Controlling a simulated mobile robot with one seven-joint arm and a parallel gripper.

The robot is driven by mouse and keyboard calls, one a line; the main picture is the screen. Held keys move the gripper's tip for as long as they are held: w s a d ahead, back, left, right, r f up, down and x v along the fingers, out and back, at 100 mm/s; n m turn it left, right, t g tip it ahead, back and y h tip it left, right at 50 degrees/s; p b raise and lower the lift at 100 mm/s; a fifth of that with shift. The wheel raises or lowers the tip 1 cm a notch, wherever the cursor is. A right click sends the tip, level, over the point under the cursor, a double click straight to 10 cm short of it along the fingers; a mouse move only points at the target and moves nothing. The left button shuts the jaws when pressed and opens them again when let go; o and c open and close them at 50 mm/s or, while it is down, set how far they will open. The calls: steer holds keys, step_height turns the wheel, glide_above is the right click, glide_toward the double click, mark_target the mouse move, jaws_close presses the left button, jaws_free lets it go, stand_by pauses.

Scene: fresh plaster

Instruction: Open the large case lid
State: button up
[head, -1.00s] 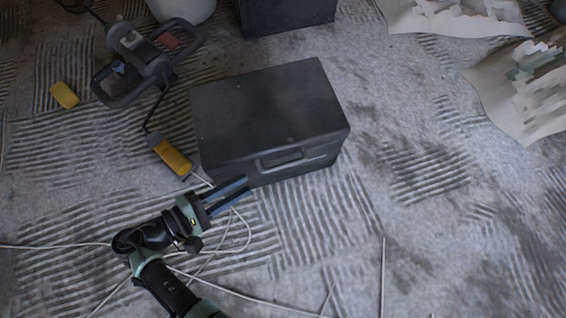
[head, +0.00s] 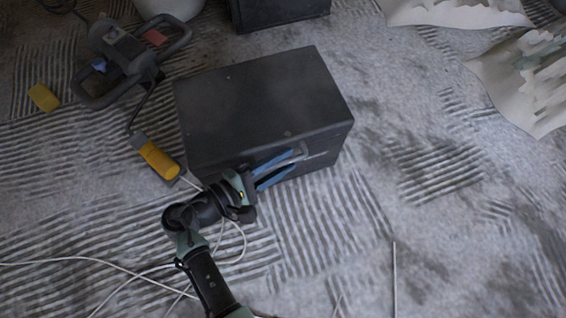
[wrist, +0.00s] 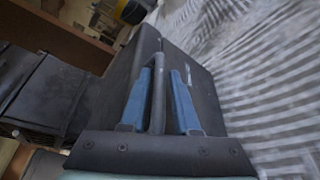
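The large dark grey case (head: 255,100) stands on the floor in the middle of the head view, its lid shut. Its handle (head: 303,152) is on the front face. It also shows in the wrist view as a grey bar (wrist: 158,85). My gripper (head: 289,163) is at the front face, with its blue fingers pointing right along it. In the wrist view the fingers (wrist: 161,75) are apart, with the handle between them. The handle looks nearer the left finger, and a gap shows on the right. I cannot tell whether either finger touches it.
A grey two-handled power tool (head: 125,62), a yellow-ended tool (head: 158,160) and a yellow block (head: 43,97) lie left of the case. Another dark box (head: 280,12) is behind it. Pale cables (head: 95,262) cross the floor in front. Torn sheets (head: 520,85) lie at right.

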steer(key=shift+w+d, duration=0.15)
jaws_close()
stand_by(1.4)
